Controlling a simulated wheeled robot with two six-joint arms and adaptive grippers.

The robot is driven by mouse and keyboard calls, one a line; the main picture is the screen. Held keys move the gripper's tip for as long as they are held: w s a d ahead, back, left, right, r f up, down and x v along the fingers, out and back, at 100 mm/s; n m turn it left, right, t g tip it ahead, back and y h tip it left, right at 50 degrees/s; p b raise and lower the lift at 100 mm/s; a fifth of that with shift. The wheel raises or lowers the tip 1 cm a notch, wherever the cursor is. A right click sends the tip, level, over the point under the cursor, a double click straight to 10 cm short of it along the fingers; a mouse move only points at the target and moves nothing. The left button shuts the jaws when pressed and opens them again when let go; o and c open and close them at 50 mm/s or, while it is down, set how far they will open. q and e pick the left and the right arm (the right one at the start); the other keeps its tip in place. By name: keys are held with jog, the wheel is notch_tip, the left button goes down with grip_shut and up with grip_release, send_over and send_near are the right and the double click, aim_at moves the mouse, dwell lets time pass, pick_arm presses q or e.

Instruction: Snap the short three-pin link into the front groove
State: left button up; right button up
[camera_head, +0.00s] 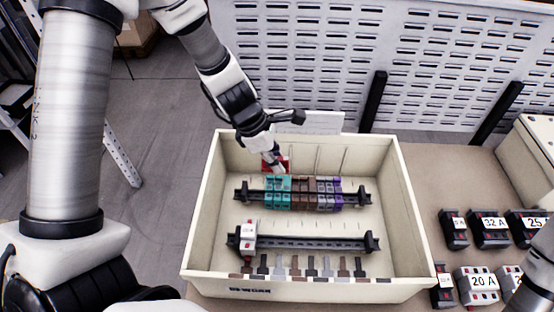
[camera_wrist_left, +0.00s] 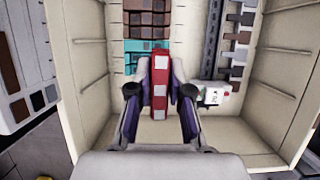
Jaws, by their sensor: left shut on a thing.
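A red link (camera_wrist_left: 160,88) with three pale squares along it sits upright in the left wrist view, between the fingers of my left gripper (camera_wrist_left: 160,100). The gripper is shut on it. In the head view my left gripper (camera_head: 274,160) is inside the cream box, at the rear left, just behind the row of terminal blocks. A little red (camera_head: 284,164) shows there beside the fingers. The teal blocks (camera_head: 278,193) stand at the left of the rear rail, followed by brown, grey and purple ones. The front groove is too small to make out. My right gripper is out of view.
The cream box (camera_head: 412,215) has high walls around both rails. The front rail (camera_head: 310,242) carries a white and red device (camera_head: 248,238) at its left end. Several tabs line the front. Labelled breakers (camera_head: 489,229) stand on the table at right.

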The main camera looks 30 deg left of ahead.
aim_at(278, 197)
pick_arm(q)
jog(key=f+b, duration=0.6)
jog(key=f, duration=0.1)
jog(key=f+b, duration=0.3)
jog(key=f, duration=0.1)
jog(key=shift+w+b, duration=0.25)
jog(key=shift+b, duration=0.05)
jog(key=shift+s, duration=0.1)
jog(key=shift+d, duration=0.2)
jog(key=shift+f+b, duration=0.3)
jog(key=shift+b, duration=0.05)
jog(key=shift+s+f, duration=0.1)
jog(key=shift+f, duration=0.05)
dwell(0.7)
dwell(1.4)
